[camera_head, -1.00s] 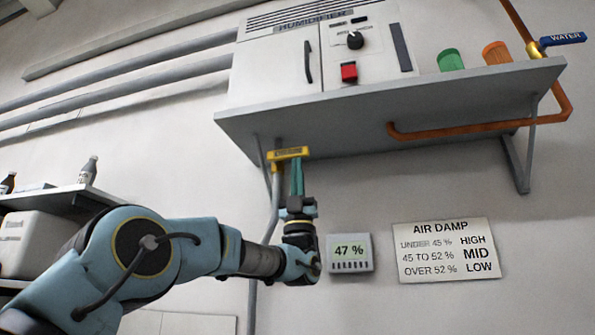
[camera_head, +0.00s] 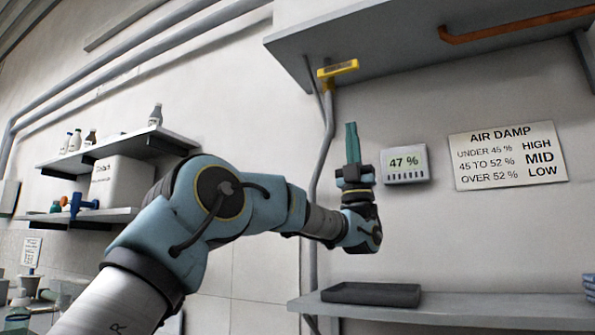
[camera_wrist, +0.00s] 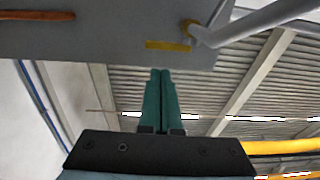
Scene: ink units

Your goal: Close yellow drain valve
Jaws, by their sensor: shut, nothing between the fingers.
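The yellow drain valve handle (camera_head: 338,69) is under the grey shelf, at the top of a grey drain pipe (camera_head: 325,150). Its bar lies crosswise to the pipe, pointing right in the head view. In the wrist view the yellow handle (camera_wrist: 168,46) shows under the shelf, beyond the fingertips, with the pipe (camera_wrist: 250,22) to its right. My gripper (camera_head: 352,126) points up with its green fingers together and empty. It is below and slightly right of the handle, apart from it. The fingers also show in the wrist view (camera_wrist: 160,75).
The grey shelf (camera_head: 420,50) overhangs the handle, with a copper pipe (camera_head: 510,24) under it. A display reading 47 % (camera_head: 405,163) and an air damp sign (camera_head: 508,156) are on the wall at right. A lower shelf (camera_head: 460,305) holds a dark tray (camera_head: 372,294).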

